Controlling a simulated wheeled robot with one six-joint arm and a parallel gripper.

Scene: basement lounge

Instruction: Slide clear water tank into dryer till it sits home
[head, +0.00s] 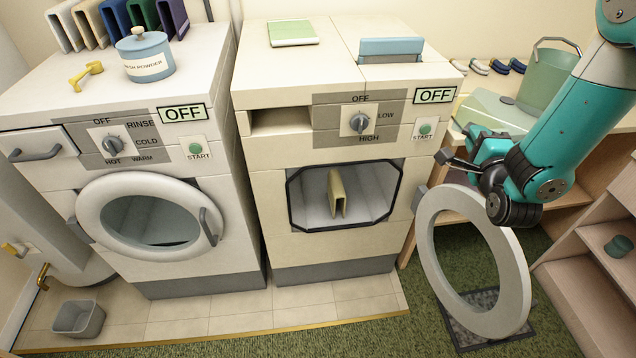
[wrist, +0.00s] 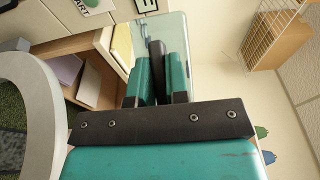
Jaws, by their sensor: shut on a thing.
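The clear water tank (head: 490,108) is a pale green see-through box at the right of the dryer, over the side counter. I cannot tell whether it touches the counter. My gripper (head: 452,158) is at the tank's near end. In the wrist view my gripper (wrist: 158,80) is shut on the tank's dark handle (wrist: 156,58), with the tank's clear body (wrist: 173,27) beyond the fingers. The fingers partly hide the handle.
The dryer's round door (head: 512,265) hangs open below my arm, close to it. A beige piece (head: 338,193) stands in the drum opening. A green bucket (head: 548,78) stands behind the tank. A washer (head: 60,165) is at left. A shelf (head: 590,270) borders the right.

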